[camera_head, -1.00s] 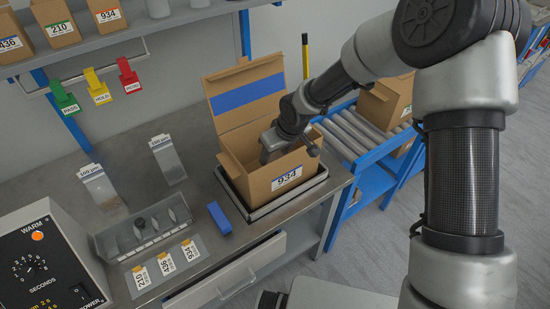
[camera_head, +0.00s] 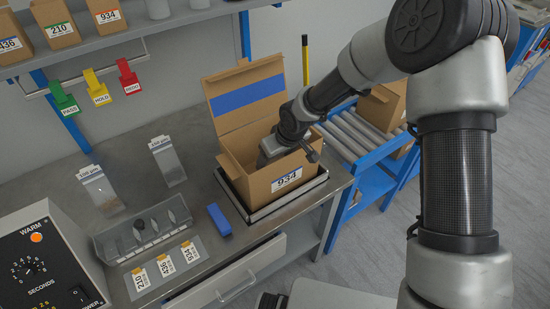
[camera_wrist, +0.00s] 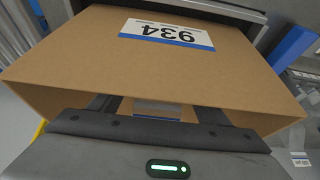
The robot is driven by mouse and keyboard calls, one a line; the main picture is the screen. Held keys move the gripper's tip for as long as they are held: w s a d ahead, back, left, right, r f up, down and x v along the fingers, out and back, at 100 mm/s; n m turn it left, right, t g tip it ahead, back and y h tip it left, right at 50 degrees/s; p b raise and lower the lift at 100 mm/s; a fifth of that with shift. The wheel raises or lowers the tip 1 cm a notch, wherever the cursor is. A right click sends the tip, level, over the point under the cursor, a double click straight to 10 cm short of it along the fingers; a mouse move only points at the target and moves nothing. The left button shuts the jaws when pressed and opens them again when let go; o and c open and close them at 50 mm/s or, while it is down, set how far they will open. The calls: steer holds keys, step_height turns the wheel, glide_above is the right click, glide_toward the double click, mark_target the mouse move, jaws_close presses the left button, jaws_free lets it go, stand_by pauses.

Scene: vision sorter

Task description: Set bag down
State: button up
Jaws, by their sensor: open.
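The open cardboard box (camera_head: 262,190) labelled 934 stands on a dark-framed platform (camera_head: 255,214) at the right end of the bench. Its lid is raised at the back, with a blue band inside. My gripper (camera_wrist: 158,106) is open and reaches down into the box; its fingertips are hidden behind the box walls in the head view. In the wrist view a grey piece with a pale, blue-edged patch (camera_wrist: 158,110) shows between the fingers, perhaps the bag; most of it is hidden. I cannot tell whether it touches the box floor.
Two clear labelled pouches (camera_head: 101,187) (camera_head: 168,160) stand on the bench to the left. A blue block (camera_head: 219,219), a slotted rack (camera_head: 143,231) and a number card (camera_head: 166,269) lie in front. A heater with a dial (camera_head: 40,265) is at front left. A roller conveyor (camera_head: 350,138) runs behind right.

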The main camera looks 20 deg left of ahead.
steer(key=p+v, duration=0.2)
steer(key=v, duration=1)
steer(key=shift+w+r, duration=0.1)
